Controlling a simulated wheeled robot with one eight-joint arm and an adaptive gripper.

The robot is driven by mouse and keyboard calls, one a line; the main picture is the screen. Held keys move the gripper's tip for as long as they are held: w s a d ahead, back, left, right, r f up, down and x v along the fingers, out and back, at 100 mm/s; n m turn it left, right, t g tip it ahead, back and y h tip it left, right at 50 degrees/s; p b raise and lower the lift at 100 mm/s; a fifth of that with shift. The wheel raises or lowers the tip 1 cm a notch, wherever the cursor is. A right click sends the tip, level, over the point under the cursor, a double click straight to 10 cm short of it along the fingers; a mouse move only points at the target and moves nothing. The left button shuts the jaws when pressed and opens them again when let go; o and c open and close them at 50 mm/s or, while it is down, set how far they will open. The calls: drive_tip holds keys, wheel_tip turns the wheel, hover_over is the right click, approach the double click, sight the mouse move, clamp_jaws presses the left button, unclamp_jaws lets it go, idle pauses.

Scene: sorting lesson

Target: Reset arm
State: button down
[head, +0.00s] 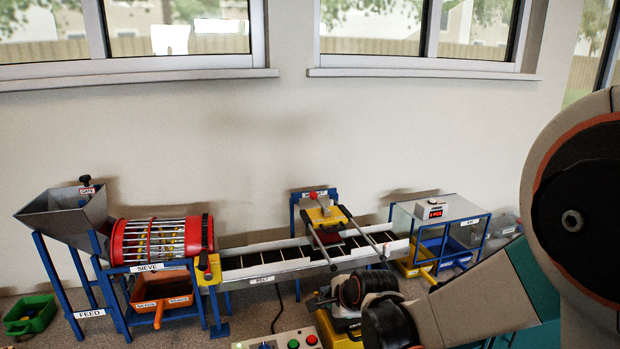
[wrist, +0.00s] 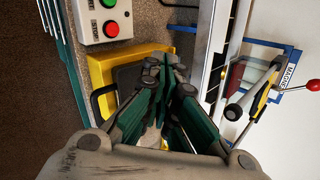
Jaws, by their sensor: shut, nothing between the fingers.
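My arm reaches in from the right of the head view, with its wrist low in front of the belt. My gripper (wrist: 178,72) shows in the wrist view with its green-padded fingers shut and nothing between them. It is over or near a yellow-framed dark item (wrist: 108,78) beside the control box; the gap between them is hard to judge. In the head view the fingers are mostly hidden by my wrist.
The belt (head: 265,270) runs from the red sieve drum (head: 160,240) to the clear air box (head: 440,230). The magnet stand (head: 325,215) rises over it. A control box (head: 280,341) with buttons stands in front. A hopper (head: 65,212) and green bin (head: 30,315) are left.

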drive_tip(key=s+d+r+n+h, duration=0.1)
drive_tip(key=s+d+r+n, duration=0.4)
drive_tip(key=s+d+r, duration=0.15)
drive_tip(key=s+d+r+n, duration=0.1)
drive_tip(key=s+d+n, duration=0.2)
drive_tip(key=s, duration=0.3)
drive_tip(key=s+d+r+n+h, duration=0.1)
drive_tip(key=s+d+r+n, duration=0.1)
drive_tip(key=s+n, duration=0.3)
drive_tip(key=s+d+r+n+g+h, duration=0.1)
drive_tip(key=s+d+r+n, duration=0.1)
drive_tip(key=s, duration=0.7)
drive_tip(key=shift+s+d+r+n, duration=0.2)
drive_tip(key=shift+d+n, duration=0.65)
drive_tip(key=shift+n, duration=0.05)
